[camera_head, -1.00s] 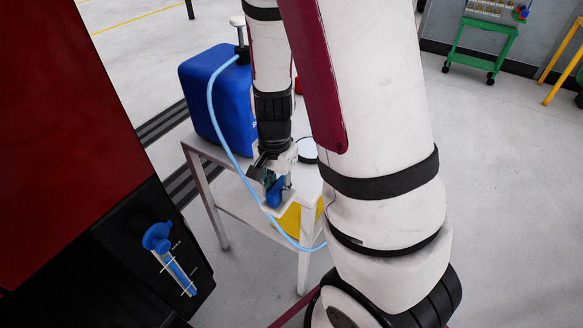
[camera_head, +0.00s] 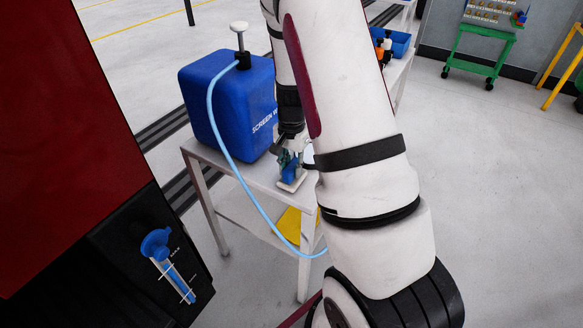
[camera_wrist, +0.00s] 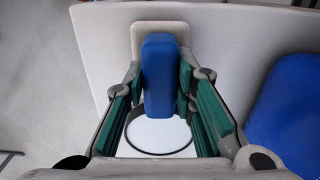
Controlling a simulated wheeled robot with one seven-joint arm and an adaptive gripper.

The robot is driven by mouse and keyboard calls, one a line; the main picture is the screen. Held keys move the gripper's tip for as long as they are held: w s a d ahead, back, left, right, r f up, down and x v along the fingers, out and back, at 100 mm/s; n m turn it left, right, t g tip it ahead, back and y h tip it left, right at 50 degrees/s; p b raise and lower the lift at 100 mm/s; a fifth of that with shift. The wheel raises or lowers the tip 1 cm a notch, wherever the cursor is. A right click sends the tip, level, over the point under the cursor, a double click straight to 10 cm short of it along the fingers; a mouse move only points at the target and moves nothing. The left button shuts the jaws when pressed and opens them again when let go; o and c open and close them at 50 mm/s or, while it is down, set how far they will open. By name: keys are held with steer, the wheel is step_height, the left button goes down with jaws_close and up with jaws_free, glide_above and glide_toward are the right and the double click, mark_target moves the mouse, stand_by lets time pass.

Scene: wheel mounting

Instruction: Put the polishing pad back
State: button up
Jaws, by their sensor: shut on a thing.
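The polishing pad has a blue handle (camera_wrist: 160,75) and a pale, flat base (camera_wrist: 160,32). My gripper (camera_wrist: 160,80) is shut on the blue handle, with a green-lined finger on each side. In the head view my gripper (camera_head: 289,160) is over the grey table (camera_head: 240,172), near its front edge. The pad's pale base (camera_head: 292,184) is low at the tabletop there; I cannot tell whether it touches. In the wrist view the table (camera_wrist: 225,45) lies under the pad, and a round white piece with a dark rim (camera_wrist: 158,134) shows between the fingers.
A blue container (camera_head: 228,105) marked "SCREEN W…" stands on the table left of my gripper. Its light blue hose (camera_head: 228,150) hangs across the table's front. A yellow item (camera_head: 291,225) is on the lower shelf. A blue bin (camera_head: 398,42) stands behind my arm.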

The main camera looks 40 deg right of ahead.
steer(key=shift+f, duration=0.3)
jaws_close()
steer(key=o, duration=1)
jaws_free()
steer(key=shift+o, duration=0.2)
steer(key=shift+r, duration=0.15)
